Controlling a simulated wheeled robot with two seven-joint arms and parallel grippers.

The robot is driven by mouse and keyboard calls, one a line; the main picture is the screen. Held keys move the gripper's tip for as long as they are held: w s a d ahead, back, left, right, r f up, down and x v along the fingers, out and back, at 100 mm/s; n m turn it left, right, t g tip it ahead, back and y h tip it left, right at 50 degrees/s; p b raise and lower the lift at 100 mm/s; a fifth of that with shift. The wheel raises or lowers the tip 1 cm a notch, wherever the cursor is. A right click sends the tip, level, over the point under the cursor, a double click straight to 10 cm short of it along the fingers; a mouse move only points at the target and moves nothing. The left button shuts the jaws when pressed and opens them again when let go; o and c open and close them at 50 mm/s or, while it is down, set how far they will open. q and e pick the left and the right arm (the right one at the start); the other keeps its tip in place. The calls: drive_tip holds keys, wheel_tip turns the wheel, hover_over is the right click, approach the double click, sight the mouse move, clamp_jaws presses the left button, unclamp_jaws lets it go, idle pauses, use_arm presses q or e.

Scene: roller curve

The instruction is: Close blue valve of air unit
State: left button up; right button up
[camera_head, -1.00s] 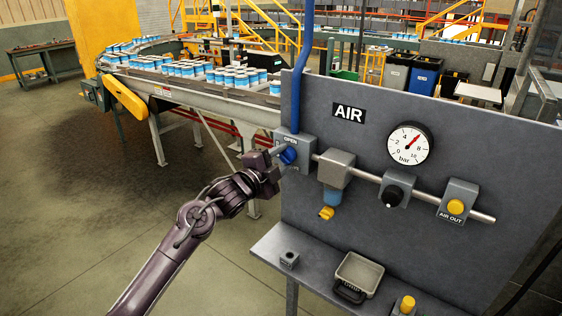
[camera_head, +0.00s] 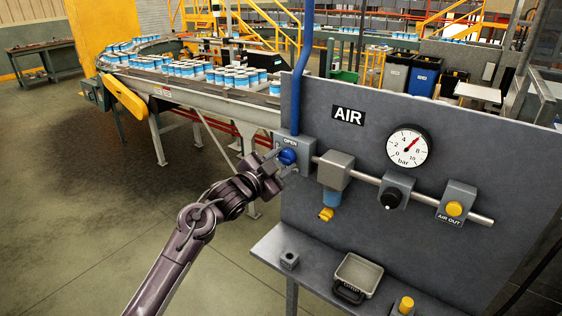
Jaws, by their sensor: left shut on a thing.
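The word OPEN shows above the knob. My left gripper (camera_head: 280,158) reaches it from the left and is shut on the knob, with its fingers at the knob's left side. The fingers and wrist hide part of the knob and block. The pressure gauge (camera_head: 407,146) has its red needle pointing up and right, between 6 and 8. My right gripper is not in view.
Along the pipe sit a filter unit (camera_head: 335,172) with a yellow piece below, a black regulator knob (camera_head: 392,196) and a yellow AIR OUT button (camera_head: 454,208). A shelf below holds a grey tray (camera_head: 360,272). A can conveyor (camera_head: 215,95) runs behind.

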use_arm(q)
drive_tip(key=shift+f, duration=0.1)
drive_tip(key=o, duration=1)
drive_tip(key=b+v, duration=0.2)
drive_tip(key=v, duration=0.6)
drive_tip(key=shift+b, duration=0.4)
drive_tip(key=shift+w, duration=0.1)
